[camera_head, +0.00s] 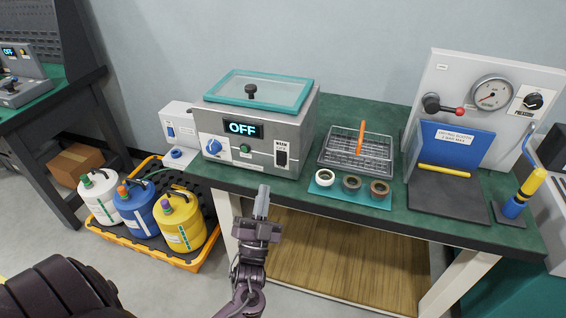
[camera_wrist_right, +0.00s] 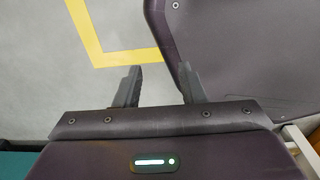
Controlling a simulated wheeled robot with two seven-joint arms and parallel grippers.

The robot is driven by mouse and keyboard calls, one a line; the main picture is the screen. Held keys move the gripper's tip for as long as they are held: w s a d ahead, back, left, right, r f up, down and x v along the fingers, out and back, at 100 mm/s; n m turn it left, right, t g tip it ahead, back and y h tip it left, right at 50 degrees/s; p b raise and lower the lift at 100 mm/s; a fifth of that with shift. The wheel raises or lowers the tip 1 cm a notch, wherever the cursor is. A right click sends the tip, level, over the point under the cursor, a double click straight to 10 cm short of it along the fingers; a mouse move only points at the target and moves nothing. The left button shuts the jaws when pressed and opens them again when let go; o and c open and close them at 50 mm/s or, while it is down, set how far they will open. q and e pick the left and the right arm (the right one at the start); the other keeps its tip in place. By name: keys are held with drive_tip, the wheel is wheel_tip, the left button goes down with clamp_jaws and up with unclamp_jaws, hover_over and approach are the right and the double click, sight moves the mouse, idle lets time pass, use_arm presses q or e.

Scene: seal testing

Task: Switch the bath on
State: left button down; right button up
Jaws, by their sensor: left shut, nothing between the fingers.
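The bath (camera_head: 262,162) is a grey metal box with a teal-framed clear lid (camera_head: 258,90) and a black lid knob. Its display (camera_head: 242,128) reads OFF. Its front carries a blue dial (camera_head: 213,146), a small green button (camera_head: 245,148) and a black rocker switch (camera_head: 281,153) under a label. My left gripper (camera_head: 262,190) is shut and empty, pointing up in front of the table edge below the bath, apart from the panel. My right gripper (camera_wrist_right: 160,67) is open and empty over the floor in the wrist view.
A wire basket with an orange-handled tool (camera_head: 361,138) and a teal mat with three rings (camera_head: 322,192) lie right of the bath. A gauge panel (camera_head: 490,92) stands farther right. A small white unit (camera_head: 178,128) stands left; several jugs (camera_head: 180,225) sit in a floor tray.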

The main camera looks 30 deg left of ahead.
sight(279, 153)
idle(0.3)
